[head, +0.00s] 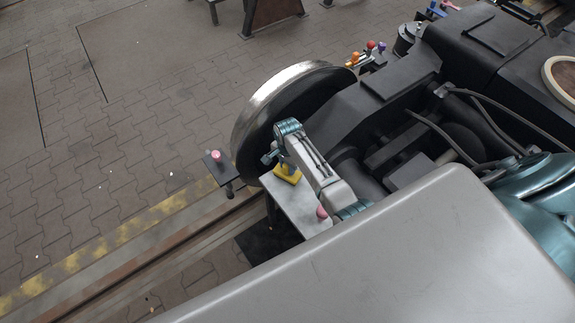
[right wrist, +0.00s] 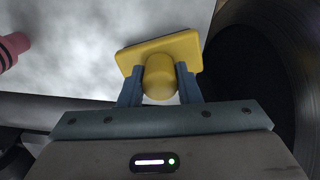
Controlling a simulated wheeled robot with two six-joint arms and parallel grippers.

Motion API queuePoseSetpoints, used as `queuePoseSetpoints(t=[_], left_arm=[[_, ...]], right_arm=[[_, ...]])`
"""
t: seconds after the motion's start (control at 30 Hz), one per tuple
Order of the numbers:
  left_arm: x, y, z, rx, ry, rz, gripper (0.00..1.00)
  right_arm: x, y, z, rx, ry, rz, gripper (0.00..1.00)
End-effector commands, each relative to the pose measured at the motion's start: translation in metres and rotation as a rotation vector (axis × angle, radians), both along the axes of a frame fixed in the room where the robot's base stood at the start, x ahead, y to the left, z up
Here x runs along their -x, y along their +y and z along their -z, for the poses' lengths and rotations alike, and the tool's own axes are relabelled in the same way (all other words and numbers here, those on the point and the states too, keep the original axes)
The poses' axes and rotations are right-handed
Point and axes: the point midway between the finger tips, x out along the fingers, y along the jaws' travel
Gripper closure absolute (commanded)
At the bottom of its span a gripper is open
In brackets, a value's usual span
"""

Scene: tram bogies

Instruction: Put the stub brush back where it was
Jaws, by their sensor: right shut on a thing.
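The stub brush (head: 287,175) is a yellow block with a short, round yellow handle. In the head view it is at the far end of a light grey plate (head: 305,208) beside the wheel. My right gripper (head: 284,164) is shut on its handle from above. In the right wrist view the brush (right wrist: 160,60) sits between the two blue fingers (right wrist: 160,88), its block over the grey surface (right wrist: 80,60). I cannot tell whether the block touches the plate. My left gripper is not in view.
A pink-topped piece (head: 321,212) stands at the plate's near end; another (head: 216,156) is on a small dark plate at left. A large wheel (head: 285,95) and the dark bogie frame (head: 370,110) stand close by. Coloured knobs (head: 371,46) are at the back. Paving at left is open.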

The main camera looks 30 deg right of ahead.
Motion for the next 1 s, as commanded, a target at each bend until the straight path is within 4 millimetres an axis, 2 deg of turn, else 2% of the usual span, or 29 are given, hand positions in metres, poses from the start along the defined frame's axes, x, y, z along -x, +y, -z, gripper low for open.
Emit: queuePoseSetpoints(t=[0.03,0.13,0.4,0.53,1.0], left_arm=[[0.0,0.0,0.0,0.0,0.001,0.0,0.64],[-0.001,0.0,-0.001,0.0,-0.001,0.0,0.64],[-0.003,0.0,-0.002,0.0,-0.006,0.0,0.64],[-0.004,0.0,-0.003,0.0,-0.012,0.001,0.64],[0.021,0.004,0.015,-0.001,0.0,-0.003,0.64]], right_arm=[[0.0,0.0,0.001,0.0,0.0,0.0,0.66],[0.0,0.0,0.001,0.0,0.0,0.0,0.48],[0.0,0.0,0.0,0.0,0.0,0.0,0.48],[-0.001,0.0,-0.009,0.0,-0.002,0.0,0.48],[-0.001,0.0,-0.101,-0.001,-0.003,0.0,0.48]])
